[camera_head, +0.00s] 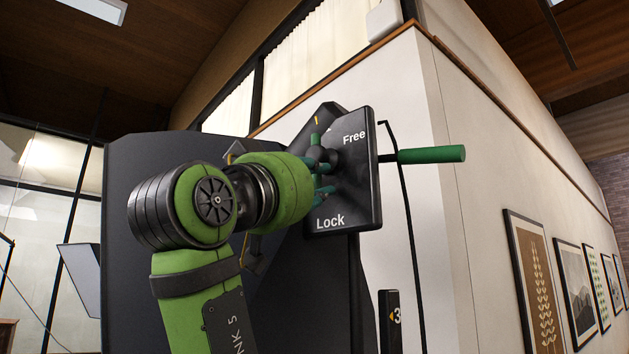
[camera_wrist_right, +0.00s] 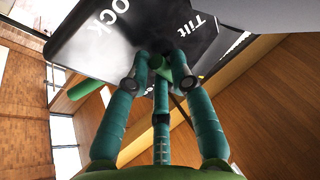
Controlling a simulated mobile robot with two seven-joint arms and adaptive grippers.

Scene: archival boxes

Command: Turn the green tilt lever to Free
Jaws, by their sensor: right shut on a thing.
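A dark panel (camera_head: 357,185) carries the white words Free at its upper right and Lock at its lower left. In the right wrist view the panel (camera_wrist_right: 100,45) also shows the word Tilt. My right gripper (camera_head: 323,165) is at the panel's face, its teal fingers partly hidden by my arm. In the wrist view my right gripper (camera_wrist_right: 163,68) has its fingers closed around a small green piece, the green tilt lever (camera_wrist_right: 162,75). Most of the lever is hidden between the fingers, so its exact angle cannot be told. My left gripper is not in view.
A green cylindrical handle (camera_head: 432,155) sticks out to the right beyond the panel. A black cable (camera_head: 408,230) hangs beside it. A white wall (camera_head: 470,230) with framed pictures (camera_head: 541,280) stands behind on the right. A large dark board (camera_head: 125,200) is behind my arm.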

